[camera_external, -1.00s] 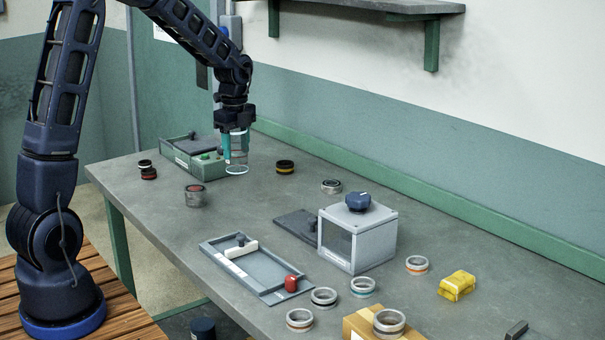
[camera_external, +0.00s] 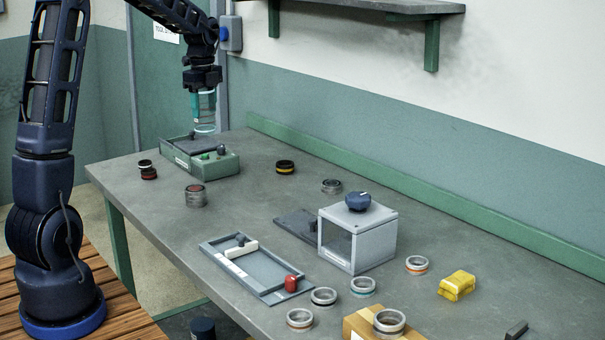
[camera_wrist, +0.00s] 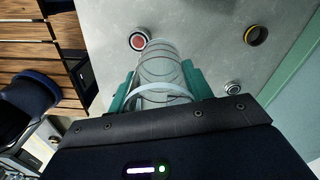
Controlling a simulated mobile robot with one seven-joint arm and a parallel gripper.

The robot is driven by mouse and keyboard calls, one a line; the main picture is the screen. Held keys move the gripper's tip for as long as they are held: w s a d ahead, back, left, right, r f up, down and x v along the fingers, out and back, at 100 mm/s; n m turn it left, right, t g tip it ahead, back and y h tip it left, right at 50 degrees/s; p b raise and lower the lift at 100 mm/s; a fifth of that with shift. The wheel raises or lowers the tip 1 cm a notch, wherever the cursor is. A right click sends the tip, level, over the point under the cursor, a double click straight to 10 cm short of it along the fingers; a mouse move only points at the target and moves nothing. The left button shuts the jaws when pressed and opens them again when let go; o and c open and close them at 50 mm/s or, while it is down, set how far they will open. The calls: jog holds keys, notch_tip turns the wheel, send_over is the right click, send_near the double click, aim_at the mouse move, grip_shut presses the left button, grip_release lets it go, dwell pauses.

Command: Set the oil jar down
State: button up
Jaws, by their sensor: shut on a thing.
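A clear, glassy jar, taken as the oil jar (camera_external: 205,126), hangs upright from my gripper (camera_external: 204,108) in the external view. My gripper's teal fingers are shut on its sides. The jar's lower rim appears above the back part of the green box (camera_external: 226,164), apart from the bench top. In the wrist view the clear jar (camera_wrist: 164,68) lies between the two teal fingers of my gripper (camera_wrist: 162,88), and its contents look see-through.
The grey bench (camera_external: 255,195) has bare room right of the green box. A knobbed grey box (camera_external: 357,235) and a sliding tray (camera_external: 255,268) stand nearer the camera.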

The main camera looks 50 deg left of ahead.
jog(key=s+a+n, duration=0.1)
jog(key=s+a, duration=0.2)
jog(key=a, duration=0.5)
jog(key=s+a, duration=0.4)
jog(key=a, duration=0.3)
notch_tip(320, 180, down, 20)
jog(key=shift+w+r, duration=0.1)
jog(key=o, duration=1)
